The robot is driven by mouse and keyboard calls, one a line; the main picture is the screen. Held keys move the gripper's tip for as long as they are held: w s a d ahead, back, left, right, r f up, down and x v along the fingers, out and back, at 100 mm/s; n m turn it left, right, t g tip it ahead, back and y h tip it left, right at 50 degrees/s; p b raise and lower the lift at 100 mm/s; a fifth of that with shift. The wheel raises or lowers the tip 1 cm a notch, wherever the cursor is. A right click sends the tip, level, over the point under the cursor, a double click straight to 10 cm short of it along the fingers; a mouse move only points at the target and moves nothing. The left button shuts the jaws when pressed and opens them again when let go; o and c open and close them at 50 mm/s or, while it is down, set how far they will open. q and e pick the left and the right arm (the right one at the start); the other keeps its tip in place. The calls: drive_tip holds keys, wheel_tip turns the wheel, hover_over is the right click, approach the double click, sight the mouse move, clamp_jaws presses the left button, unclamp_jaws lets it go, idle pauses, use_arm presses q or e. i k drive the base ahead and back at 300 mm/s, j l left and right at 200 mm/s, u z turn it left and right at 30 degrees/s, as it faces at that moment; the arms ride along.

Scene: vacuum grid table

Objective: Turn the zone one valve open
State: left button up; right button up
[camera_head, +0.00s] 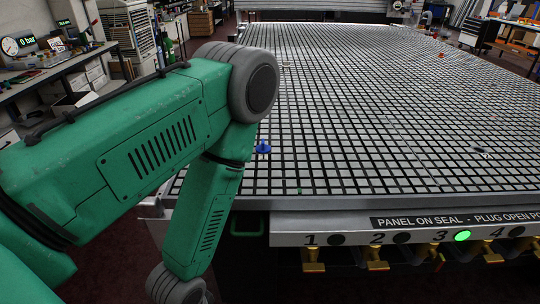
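The zone one valve (313,259) is a brass fitting below the number 1 on the table's front rail (285,240). The round lamp (336,239) beside that number is dark. I cannot tell the exact turn of its handle at this size. My green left arm comes in from the left and bends down at the elbow, left of the valve. Its lower end leaves the bottom edge of the picture, so my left gripper is hidden. My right arm and gripper do not show.
Other brass valves (375,257) hang under numbers 2, 3 and 4; the lamp at 3 (462,236) glows green. A blue knob-like piece (263,147) stands on the grid table (380,110). A label (455,219) reads "PANEL ON SEAL".

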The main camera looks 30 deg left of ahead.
sight(313, 267)
drive_tip(key=i+l+u, duration=0.1)
drive_tip(key=l+u, duration=0.25)
drive_tip(key=l, duration=0.2)
drive_tip(key=l+u, duration=0.4)
drive_tip(key=l, duration=0.15)
drive_tip(key=l+u, duration=0.35)
drive_tip(key=l, duration=0.2)
drive_tip(key=k, duration=0.05)
